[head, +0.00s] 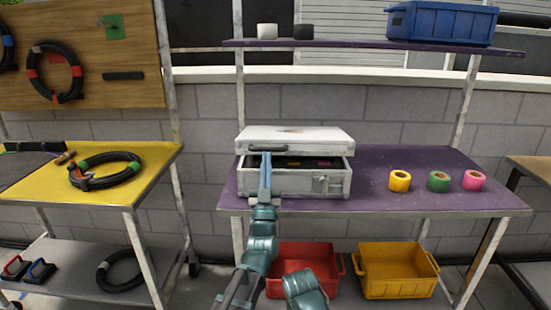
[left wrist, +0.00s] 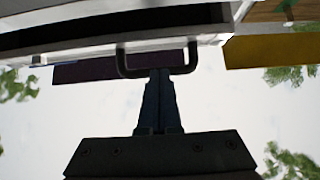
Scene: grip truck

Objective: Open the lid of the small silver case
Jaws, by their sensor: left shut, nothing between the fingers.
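The small silver case (head: 295,183) stands on the purple table. Its lid (head: 295,139) is raised partway, and a gap shows a dark inside with small coloured bits. A dark handle (head: 268,149) is on the lid's front edge. My left gripper (head: 265,157) is at the left part of the case front, just below the lid edge. In the left wrist view the shut fingertips (left wrist: 160,74) are at the handle (left wrist: 188,68), overlapping its lower bar; whether they touch it is unclear. A latch (head: 322,184) is on the case front. My right gripper is not in view.
Yellow (head: 400,182), green (head: 439,182) and pink (head: 474,181) tape rolls stand right of the case on the purple table (head: 370,195). A shelf (head: 345,43) holding a blue crate (head: 441,24) is above. Red (head: 303,259) and yellow (head: 397,262) crates are below.

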